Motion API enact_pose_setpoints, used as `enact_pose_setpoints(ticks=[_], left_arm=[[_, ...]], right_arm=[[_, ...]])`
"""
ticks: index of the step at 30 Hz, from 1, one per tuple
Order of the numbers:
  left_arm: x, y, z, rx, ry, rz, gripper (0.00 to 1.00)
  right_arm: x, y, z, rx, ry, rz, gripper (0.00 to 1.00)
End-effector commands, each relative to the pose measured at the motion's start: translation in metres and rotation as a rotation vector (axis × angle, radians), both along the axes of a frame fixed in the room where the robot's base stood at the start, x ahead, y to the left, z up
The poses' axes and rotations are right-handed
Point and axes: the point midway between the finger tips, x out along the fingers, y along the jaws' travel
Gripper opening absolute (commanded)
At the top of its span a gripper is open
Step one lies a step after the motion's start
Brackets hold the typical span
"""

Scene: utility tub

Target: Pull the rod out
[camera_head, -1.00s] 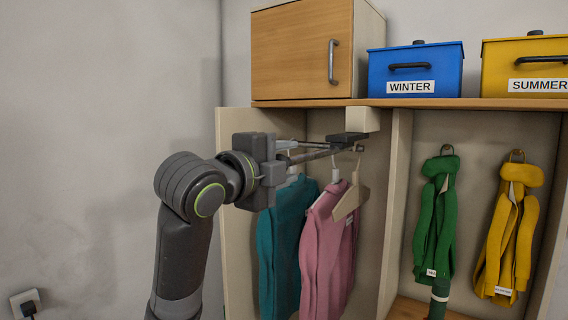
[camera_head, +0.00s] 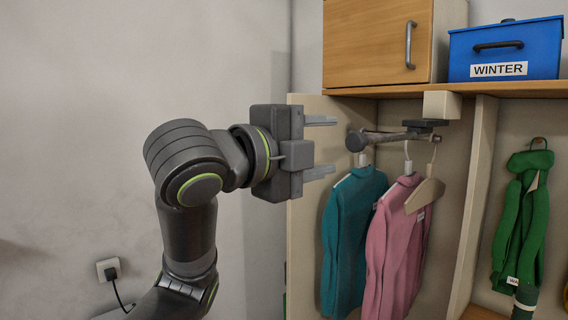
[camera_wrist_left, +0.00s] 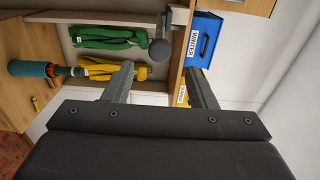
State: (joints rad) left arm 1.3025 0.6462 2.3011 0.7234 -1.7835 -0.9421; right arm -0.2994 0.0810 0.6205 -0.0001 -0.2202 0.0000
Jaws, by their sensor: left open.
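The rod (camera_head: 390,136) is a metal bar under the wooden shelf, with a dark round knob (camera_head: 356,141) at its near end. Its far end is at a dark bracket under a cream block. A teal sweater (camera_head: 345,240), a pink sweater (camera_head: 393,250) and a bare wooden hanger (camera_head: 424,194) hang from it. My left gripper (camera_head: 332,146) is open and empty, just left of the knob and apart from it. In the left wrist view the knob (camera_wrist_left: 159,48) shows ahead between the open fingers (camera_wrist_left: 163,82). My right gripper is not in view.
A pale side panel (camera_head: 305,215) stands left of the clothes, close to my gripper. A wooden cupboard (camera_head: 372,45) and a blue WINTER box (camera_head: 505,50) sit on the shelf above. A green garment (camera_head: 525,215) hangs right of a divider. Free room lies left.

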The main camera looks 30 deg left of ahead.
Motion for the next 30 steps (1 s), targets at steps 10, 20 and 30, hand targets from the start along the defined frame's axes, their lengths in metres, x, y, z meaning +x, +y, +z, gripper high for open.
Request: enact_pose_setpoints(ticks=[10,20,30], left_arm=[[-0.046,0.018,-0.001,0.002,-0.003,0.005,0.52],[-0.065,0.024,-0.001,0.0,0.001,0.002,0.52],[-0.065,0.023,-0.001,0.001,0.002,0.001,0.52]], right_arm=[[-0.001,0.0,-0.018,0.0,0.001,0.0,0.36],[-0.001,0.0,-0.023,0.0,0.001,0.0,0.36],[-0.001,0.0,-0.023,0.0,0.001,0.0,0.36]])
